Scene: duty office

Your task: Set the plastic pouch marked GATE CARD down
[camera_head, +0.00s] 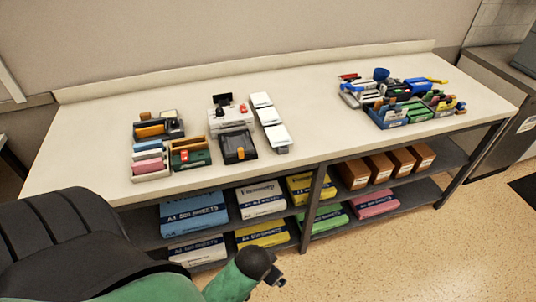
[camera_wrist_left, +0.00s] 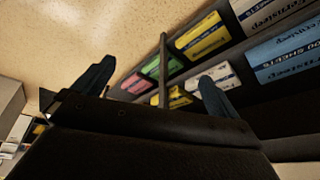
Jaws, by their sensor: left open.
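I cannot make out a pouch marked GATE CARD in either view; nothing readable as that shows among the small items on the counter. My left gripper (camera_head: 272,276) is at the bottom of the head view, in front of the shelves and below the counter top. In the left wrist view its two dark fingers (camera_wrist_left: 155,85) stand wide apart with nothing seen between them. My right gripper is in neither view.
A long pale counter (camera_head: 315,115) carries clustered trays at left (camera_head: 151,176), a black box (camera_head: 238,147) mid-left, white trays (camera_head: 277,136) and a blue bin (camera_head: 384,118) at right. Shelves below hold paper packs (camera_head: 193,213) and brown boxes (camera_head: 352,175). The counter's middle is clear.

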